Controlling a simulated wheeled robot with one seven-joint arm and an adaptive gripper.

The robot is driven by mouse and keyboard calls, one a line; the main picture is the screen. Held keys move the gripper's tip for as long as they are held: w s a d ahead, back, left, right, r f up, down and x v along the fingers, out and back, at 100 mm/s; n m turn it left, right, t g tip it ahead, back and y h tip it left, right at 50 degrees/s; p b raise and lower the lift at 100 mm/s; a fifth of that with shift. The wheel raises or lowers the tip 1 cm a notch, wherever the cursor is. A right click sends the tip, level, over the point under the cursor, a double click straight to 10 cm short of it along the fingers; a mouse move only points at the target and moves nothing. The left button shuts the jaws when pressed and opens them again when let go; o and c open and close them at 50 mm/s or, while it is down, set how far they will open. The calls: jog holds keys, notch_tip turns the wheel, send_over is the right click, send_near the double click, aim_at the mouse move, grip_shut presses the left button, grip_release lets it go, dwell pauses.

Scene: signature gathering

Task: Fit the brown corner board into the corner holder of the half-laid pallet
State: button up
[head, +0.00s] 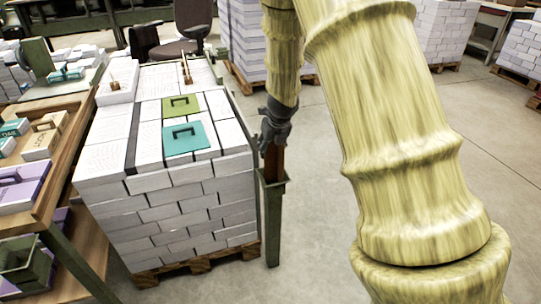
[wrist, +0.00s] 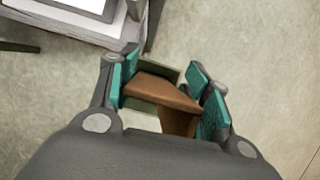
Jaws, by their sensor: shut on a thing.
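The brown corner board (head: 271,163) stands upright below my gripper (head: 274,128), at the right front corner of the half-laid pallet (head: 170,215). My gripper is shut on the board; in the wrist view my gripper (wrist: 167,90) has its teal pads on either side of the L-shaped board (wrist: 158,92). The corner holder (head: 272,222) is a grey-green upright post with a flared mouth. In the head view the board's lower end goes into or behind the mouth's rim. Part of the holder's rim (wrist: 168,74) shows behind the board. The depth of the lower end is hidden.
A wooden bench (head: 48,205) stands at left. More loaded pallets (head: 446,35) stand behind. Floor right of the holder is clear.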

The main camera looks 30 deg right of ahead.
notch_tip(320, 180, down, 2)
jog(key=shift+f+b, duration=0.25)
jog(key=shift+b, duration=0.1)
jog(key=o, duration=0.8)
jog(key=shift+r, duration=0.1)
jog(key=p+v, duration=0.4)
jog(key=v, duration=0.8)
